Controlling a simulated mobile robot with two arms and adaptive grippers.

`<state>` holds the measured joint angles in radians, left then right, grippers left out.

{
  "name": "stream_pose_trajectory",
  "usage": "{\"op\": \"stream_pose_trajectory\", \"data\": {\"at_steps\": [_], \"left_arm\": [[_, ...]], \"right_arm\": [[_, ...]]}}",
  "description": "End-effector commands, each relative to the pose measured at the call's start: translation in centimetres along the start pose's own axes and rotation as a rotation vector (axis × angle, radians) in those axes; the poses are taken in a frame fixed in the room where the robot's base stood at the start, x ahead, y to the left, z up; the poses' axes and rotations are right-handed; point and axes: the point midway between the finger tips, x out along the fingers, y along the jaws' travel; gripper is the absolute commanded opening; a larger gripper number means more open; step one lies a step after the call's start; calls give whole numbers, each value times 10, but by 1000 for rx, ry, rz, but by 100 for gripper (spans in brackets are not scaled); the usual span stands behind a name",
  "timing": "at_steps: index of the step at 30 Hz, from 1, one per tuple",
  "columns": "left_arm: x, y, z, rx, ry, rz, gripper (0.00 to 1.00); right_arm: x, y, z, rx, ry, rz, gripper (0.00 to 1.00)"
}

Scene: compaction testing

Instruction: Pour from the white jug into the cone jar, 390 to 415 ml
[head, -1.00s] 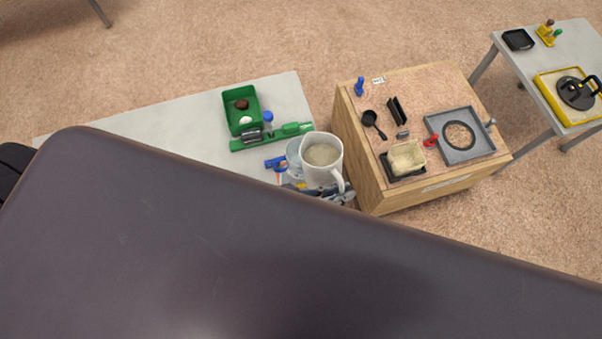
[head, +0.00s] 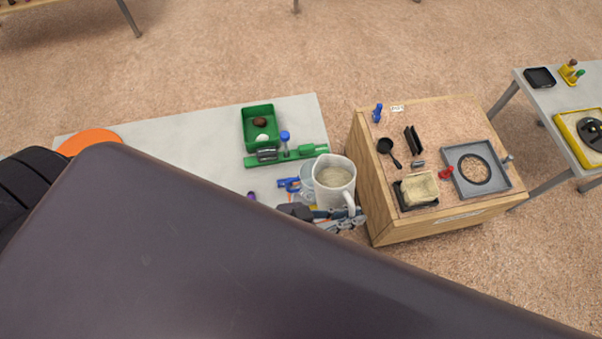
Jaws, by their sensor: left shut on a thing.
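The white jug (head: 336,193) stands out near the right end of the grey-white table, its open top toward me and pale sand-like material inside. My left gripper (head: 348,217) is at the jug's handle, low on its right side, and is shut on it. The jug looks about upright. A clear, pale-blue vessel (head: 306,176), probably the cone jar, shows just left of the jug and is partly hidden behind it. A blue fitting (head: 288,184) is beside it. I cannot tell any fill level in the jar. My right gripper is out of view.
A green tray (head: 246,126) and green scale-like bar (head: 285,157) lie behind on the table. A wooden box (head: 374,190) with small tools and a grey ring plate (head: 450,171) stands close right. My own dark body hides the foreground. An orange disc (head: 88,140) is far left.

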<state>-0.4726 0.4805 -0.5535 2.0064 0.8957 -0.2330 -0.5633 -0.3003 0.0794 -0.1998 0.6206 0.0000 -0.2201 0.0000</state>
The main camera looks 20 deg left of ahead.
Motion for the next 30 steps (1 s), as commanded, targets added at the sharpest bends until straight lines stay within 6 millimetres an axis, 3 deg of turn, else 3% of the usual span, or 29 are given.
{"op": "stream_pose_trajectory", "data": {"at_steps": [19,30], "left_arm": [[0,0,-4,4,9,-1,0],[4,-2,6,-33,9,15,0]], "right_arm": [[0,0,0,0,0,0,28],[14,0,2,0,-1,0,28]]}}
